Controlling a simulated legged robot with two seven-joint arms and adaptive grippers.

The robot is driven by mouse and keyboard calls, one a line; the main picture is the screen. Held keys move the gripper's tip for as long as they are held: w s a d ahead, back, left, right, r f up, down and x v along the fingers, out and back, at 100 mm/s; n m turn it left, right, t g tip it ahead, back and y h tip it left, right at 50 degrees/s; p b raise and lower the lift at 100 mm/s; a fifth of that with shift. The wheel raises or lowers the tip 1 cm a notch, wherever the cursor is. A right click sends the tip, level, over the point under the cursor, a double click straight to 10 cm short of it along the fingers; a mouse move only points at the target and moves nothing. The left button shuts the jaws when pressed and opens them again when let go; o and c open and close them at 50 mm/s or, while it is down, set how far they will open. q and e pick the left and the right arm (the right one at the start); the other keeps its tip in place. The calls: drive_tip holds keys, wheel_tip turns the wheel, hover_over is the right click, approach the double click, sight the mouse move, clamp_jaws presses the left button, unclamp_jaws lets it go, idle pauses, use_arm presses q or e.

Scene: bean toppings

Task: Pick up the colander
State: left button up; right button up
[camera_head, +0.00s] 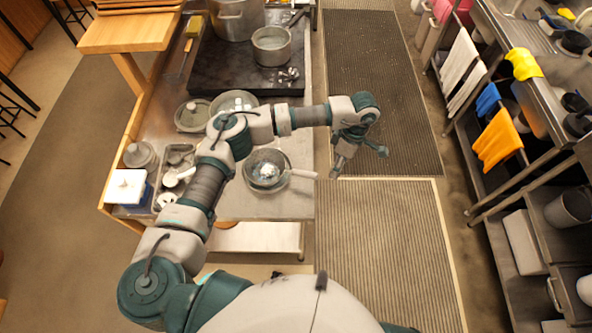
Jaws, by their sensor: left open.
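A round grey metal vessel (253,159) with a pale handle (303,174) pointing right sits near the right edge of the metal table. It looks like the colander, but I cannot make out holes. Something shiny lies in it. Another round metal vessel (236,97) behind my left arm is partly hidden, so I cannot rule it out. My left gripper (360,161) is open and empty. It hangs past the table's right edge, over the floor, to the right of the handle and apart from it. My right gripper is out of view.
The metal table (290,207) also holds lidded dishes (193,116), a tray of small items (178,160) and a white-topped box (126,187). Pots (271,45) stand on the dark stove at the back. A sink counter (515,50) stands right. The matted floor between is clear.

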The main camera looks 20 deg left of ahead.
use_arm(q)
drive_tip(key=w+a+r+y, duration=0.3)
drive_tip(key=a+r, duration=0.1)
drive_tip(key=a, duration=0.3)
drive_tip(key=p, duration=0.3)
approach(299, 171)
drive_tip(key=shift+n+t, duration=0.3)
drive_tip(key=x, duration=0.5)
drive_tip(key=shift+s+a, duration=0.3)
drive_tip(key=shift+s+a+f, duration=0.1)
drive_tip(key=shift+a+f, duration=0.15)
drive_tip(key=shift+f, duration=0.35)
drive_tip(key=p+x, duration=0.1)
drive_tip(key=x, duration=0.3)
drive_tip(key=shift+d+f, duration=0.1)
drive_tip(key=shift+f, duration=0.5)
clamp_jaws()
